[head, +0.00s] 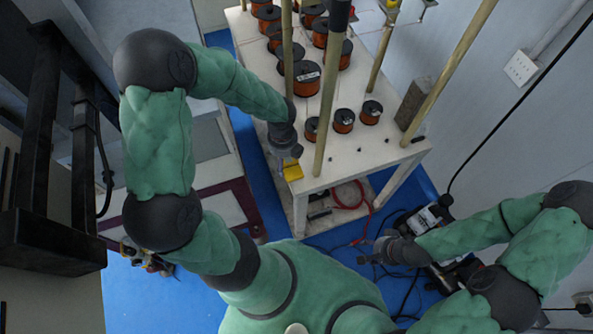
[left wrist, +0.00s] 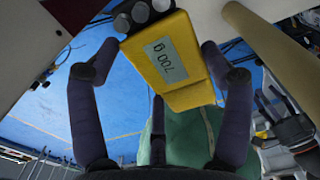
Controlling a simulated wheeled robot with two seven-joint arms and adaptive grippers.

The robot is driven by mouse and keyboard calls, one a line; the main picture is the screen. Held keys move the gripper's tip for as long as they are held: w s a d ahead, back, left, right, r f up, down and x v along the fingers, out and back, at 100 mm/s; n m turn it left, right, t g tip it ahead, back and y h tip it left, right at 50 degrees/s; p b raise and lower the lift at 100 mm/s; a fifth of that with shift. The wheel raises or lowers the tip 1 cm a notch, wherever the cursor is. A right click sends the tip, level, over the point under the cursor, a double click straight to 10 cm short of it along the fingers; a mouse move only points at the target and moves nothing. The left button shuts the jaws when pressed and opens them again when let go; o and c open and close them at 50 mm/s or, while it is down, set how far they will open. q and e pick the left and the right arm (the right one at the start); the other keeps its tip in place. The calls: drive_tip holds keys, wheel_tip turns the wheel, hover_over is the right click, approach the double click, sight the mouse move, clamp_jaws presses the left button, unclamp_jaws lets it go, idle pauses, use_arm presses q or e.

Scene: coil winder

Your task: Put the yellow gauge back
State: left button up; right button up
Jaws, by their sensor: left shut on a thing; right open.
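The yellow gauge (head: 293,172) is a small yellow block at the front left corner of the white table (head: 350,160). In the left wrist view the gauge (left wrist: 170,75) shows a grey display reading 700 g and dark round parts at its top end. My left gripper (head: 291,155) is shut on the gauge, with a finger on each side of it (left wrist: 158,52). I cannot tell whether the gauge touches the table. My right gripper (head: 376,258) is open and empty, low in front of the table at the right.
Several copper wire spools (head: 307,78) stand on the table, with smaller ones (head: 343,121) nearer the front. Tall tan poles (head: 328,85) rise from the table close to my left gripper. A dark grey block (head: 413,104) stands at the right edge. Cables and equipment (head: 425,218) lie below.

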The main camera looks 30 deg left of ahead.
sight(288, 168)
use_arm(q)
drive_tip(key=f+b, duration=0.7)
drive_tip(key=f, duration=0.1)
drive_tip(key=shift+w+d+b, duration=0.3)
drive_tip(key=shift+w, duration=0.1)
drive_tip(key=shift+w+d+f+b, duration=0.2)
drive_tip(key=shift+w+d+b, duration=0.3)
drive_tip(key=shift+w+d, duration=0.1)
drive_tip(key=shift+w+d+f+b, duration=0.15)
drive_tip(key=shift+w+d+b, duration=0.3)
drive_tip(key=shift+w, duration=0.15)
drive_tip(key=shift+f, duration=0.25)
drive_tip(key=shift+r, duration=0.1)
drive_tip(key=shift+b, duration=0.3)
drive_tip(key=o, duration=1.3)
drive_tip(key=shift+f, duration=0.2)
drive_tip(key=shift+s, duration=0.1)
